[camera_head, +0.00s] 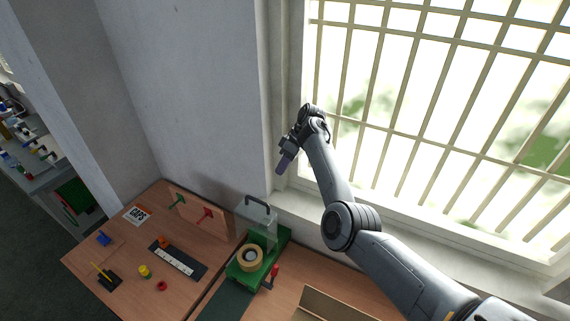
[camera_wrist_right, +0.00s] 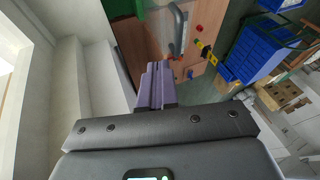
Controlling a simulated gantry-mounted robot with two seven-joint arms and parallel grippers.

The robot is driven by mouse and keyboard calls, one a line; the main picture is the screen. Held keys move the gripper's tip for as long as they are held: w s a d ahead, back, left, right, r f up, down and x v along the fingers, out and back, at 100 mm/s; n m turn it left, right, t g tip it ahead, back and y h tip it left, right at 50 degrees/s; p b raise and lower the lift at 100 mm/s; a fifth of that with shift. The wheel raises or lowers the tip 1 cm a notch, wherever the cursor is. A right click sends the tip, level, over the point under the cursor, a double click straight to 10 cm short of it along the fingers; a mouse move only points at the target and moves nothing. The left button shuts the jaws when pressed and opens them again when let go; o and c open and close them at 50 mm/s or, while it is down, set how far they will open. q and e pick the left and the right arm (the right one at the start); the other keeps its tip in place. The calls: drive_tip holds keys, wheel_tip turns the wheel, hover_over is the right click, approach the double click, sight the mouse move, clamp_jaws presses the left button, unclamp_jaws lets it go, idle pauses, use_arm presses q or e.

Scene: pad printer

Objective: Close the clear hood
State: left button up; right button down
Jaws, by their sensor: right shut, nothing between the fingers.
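The clear hood (camera_head: 262,218) stands raised at the back of the green pad printer (camera_head: 270,261), with a dark handle (camera_head: 258,201) along its top edge. A tan ring (camera_head: 250,257) on the printer's front part is uncovered. The curved grey handle (camera_wrist_right: 179,32) also shows in the right wrist view, beyond my fingertips. My right gripper (camera_head: 284,165) is shut and empty, above the hood and slightly to its right, apart from it. Its purple fingers (camera_wrist_right: 155,85) are together in the wrist view. My left gripper is not in view.
A red-handled lever (camera_head: 274,271) stands beside the printer. The wall and barred window (camera_head: 430,90) are close behind.

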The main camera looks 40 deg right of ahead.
drive_tip(key=a+f+p, duration=0.3)
drive_tip(key=a+f, duration=0.3)
drive_tip(key=f, duration=0.1)
drive_tip(key=shift+w+a+f, duration=0.15)
drive_tip(key=shift+w+f, duration=0.05)
drive_tip(key=shift+f, duration=0.2)
